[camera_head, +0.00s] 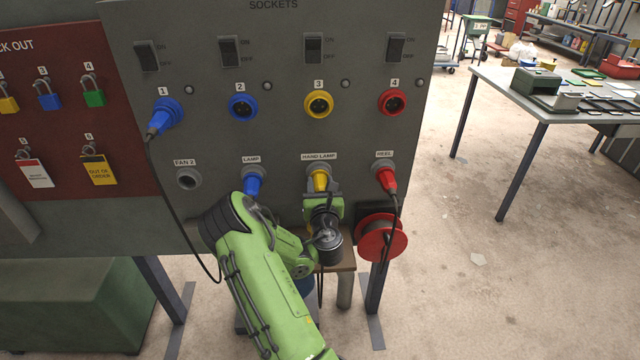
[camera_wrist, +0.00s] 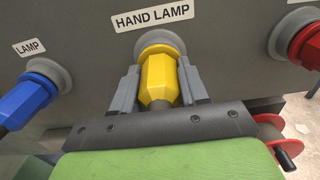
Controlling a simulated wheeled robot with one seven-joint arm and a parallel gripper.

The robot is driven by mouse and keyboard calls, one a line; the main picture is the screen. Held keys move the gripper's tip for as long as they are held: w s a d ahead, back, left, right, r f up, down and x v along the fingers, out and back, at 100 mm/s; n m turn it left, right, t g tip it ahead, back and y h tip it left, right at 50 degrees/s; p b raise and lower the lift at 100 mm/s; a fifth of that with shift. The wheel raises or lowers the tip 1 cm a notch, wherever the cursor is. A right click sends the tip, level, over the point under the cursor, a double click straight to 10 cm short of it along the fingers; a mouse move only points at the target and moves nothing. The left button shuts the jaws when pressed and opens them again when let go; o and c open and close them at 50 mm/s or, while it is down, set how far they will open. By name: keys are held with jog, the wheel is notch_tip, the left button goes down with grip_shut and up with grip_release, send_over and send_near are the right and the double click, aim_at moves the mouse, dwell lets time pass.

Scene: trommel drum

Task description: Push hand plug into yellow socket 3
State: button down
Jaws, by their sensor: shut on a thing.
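The yellow hand lamp plug (camera_head: 320,180) sits in the grey holder under the HAND LAMP label. My gripper (camera_head: 322,193) is at this plug, below the panel's lower row. In the wrist view, the gripper's two grey fingers (camera_wrist: 158,88) stand on either side of the yellow plug (camera_wrist: 158,78), shut on its body. The plug's front end is hidden in the round grey holder (camera_wrist: 160,45). Yellow socket 3 (camera_head: 319,103) is higher on the panel, straight above the plug, under the number 3, and is empty.
Blue socket 2 (camera_head: 243,106) and red socket 4 (camera_head: 392,102) flank socket 3. A blue plug (camera_head: 165,115) is in socket 1. The blue lamp plug (camera_head: 253,182) and red reel plug (camera_head: 386,180) sit beside my gripper. A red cable reel (camera_head: 382,238) is at lower right.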

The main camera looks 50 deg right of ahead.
jog(key=shift+s+a+f+b, duration=0.1)
jog(key=shift+b, duration=0.25)
jog(key=shift+b+v, duration=2.85)
jog(key=shift+b, duration=0.2)
jog(key=shift+a, duration=0.1)
